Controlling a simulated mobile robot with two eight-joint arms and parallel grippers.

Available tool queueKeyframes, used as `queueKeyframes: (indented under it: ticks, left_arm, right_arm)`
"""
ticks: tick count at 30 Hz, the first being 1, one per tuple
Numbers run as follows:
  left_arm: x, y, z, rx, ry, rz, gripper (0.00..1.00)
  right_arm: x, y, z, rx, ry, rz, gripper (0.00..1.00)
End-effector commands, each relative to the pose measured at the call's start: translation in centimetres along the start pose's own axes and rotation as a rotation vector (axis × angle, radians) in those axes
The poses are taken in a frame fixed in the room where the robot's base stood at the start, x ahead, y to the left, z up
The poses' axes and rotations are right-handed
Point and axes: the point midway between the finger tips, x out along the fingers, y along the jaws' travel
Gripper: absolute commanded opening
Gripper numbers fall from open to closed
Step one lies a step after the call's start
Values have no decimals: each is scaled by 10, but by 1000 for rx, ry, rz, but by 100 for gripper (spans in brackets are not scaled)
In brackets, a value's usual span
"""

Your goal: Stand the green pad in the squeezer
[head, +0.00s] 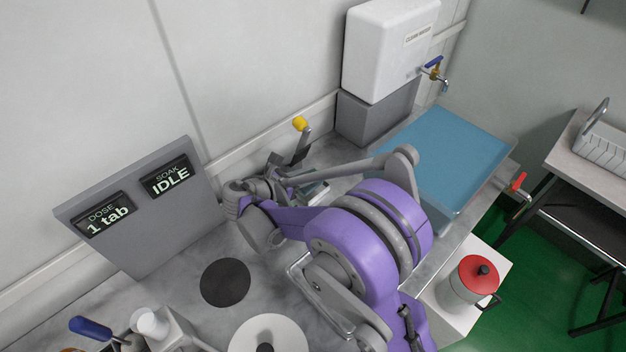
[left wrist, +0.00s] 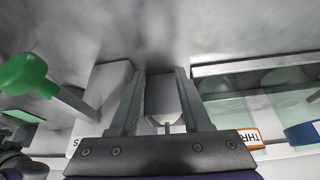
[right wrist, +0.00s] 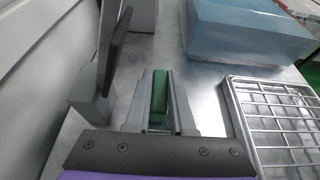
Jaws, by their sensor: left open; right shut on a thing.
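In the right wrist view, the green pad (right wrist: 160,92) stands on edge between the fingers of my right gripper (right wrist: 160,84), which is shut on it. The squeezer appears to be the grey piece with a tilted dark plate (right wrist: 116,45), just left of the pad; the pad looks apart from it. In the head view, the squeezer's dark plate (head: 301,149) shows below a yellow-knobbed lever, behind my purple right arm, which hides its lower part. My left gripper (left wrist: 160,78) shows only in its wrist view, open, with a grey block (left wrist: 162,94) visible between its fingers.
A blue basin (head: 447,150) lies right of the squeezer, beside a white water dispenser (head: 388,50). A wire rack (right wrist: 275,115) is right of my right gripper. A grey display panel (head: 140,210) stands at the left. A green knob (left wrist: 22,72) is near my left gripper.

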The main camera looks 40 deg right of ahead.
Motion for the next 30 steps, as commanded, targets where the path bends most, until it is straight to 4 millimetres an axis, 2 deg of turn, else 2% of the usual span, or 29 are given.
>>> queueKeyframes:
  ticks: [5, 12, 24, 25, 29, 30]
  left_arm:
    - [0, 0, 0, 0, 0, 0, 48]
    - [6, 0, 3, 0, -2, 0, 48]
    - [9, 0, 4, 0, -3, 0, 48]
    - [9, 0, 4, 0, -3, 0, 48]
    - [8, 0, 4, 0, -3, 0, 48]
    - [8, 0, 4, 0, -3, 0, 48]
  right_arm:
    - [12, 0, 3, 0, 0, 0, 0]
    - [23, 1, -25, 0, 0, 1, 0]
    - [25, 0, -32, 0, 0, 1, 0]
    - [25, 0, -32, 0, 0, 1, 25]
    - [25, 0, -31, 0, 0, 1, 48]
    - [25, 0, -31, 0, 0, 1, 52]
